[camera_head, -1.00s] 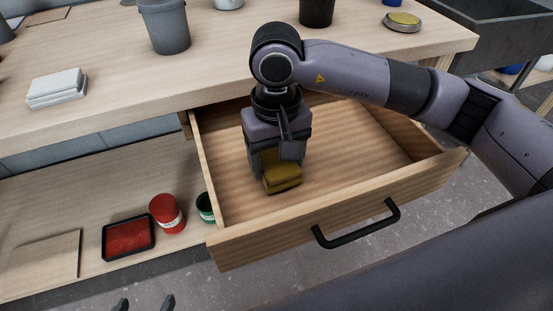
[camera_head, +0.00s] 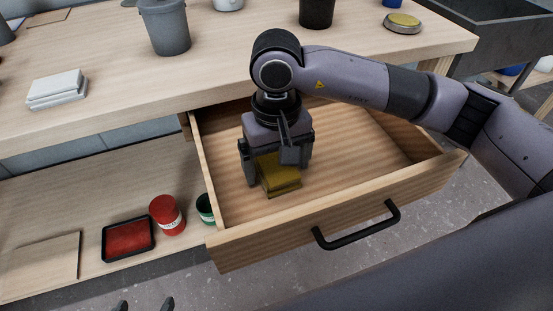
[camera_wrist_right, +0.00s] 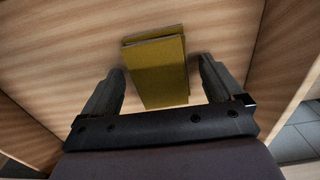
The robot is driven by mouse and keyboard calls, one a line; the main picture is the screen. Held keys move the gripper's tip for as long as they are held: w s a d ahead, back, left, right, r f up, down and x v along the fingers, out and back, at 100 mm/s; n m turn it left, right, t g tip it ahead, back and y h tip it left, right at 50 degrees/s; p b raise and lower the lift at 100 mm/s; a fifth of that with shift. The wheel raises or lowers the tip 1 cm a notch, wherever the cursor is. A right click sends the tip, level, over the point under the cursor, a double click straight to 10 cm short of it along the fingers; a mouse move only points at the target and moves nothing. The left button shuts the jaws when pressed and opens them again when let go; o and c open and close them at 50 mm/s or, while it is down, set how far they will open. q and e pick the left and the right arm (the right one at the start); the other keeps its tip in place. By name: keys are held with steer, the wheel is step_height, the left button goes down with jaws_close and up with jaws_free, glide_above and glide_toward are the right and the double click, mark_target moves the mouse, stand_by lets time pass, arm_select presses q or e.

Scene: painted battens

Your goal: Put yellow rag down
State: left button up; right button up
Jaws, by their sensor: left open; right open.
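The yellow rag (camera_head: 280,180) is a folded block lying in the open wooden drawer (camera_head: 345,205). My right gripper (camera_head: 276,178) points down into the drawer over the rag. In the right wrist view the rag (camera_wrist_right: 157,70) lies between the two spread fingers of the right gripper (camera_wrist_right: 160,85), with a gap on each side. The right gripper is open and not holding the rag. My left gripper (camera_head: 144,304) shows only its fingertips at the bottom edge of the head view, apart and empty.
The drawer has a black handle (camera_head: 357,226) at its front; its right part is bare. On the lower shelf are a red paint tray (camera_head: 128,239), a red can (camera_head: 167,215) and a green can (camera_head: 205,208). White folded cloths (camera_head: 56,89) and a grey bucket (camera_head: 165,27) are on the worktop.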

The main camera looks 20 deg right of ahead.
mark_target(277, 167)
step_height(277, 167, up, 12)
stand_by(0.3)
steer(key=shift+f, duration=0.1)
stand_by(0.3)
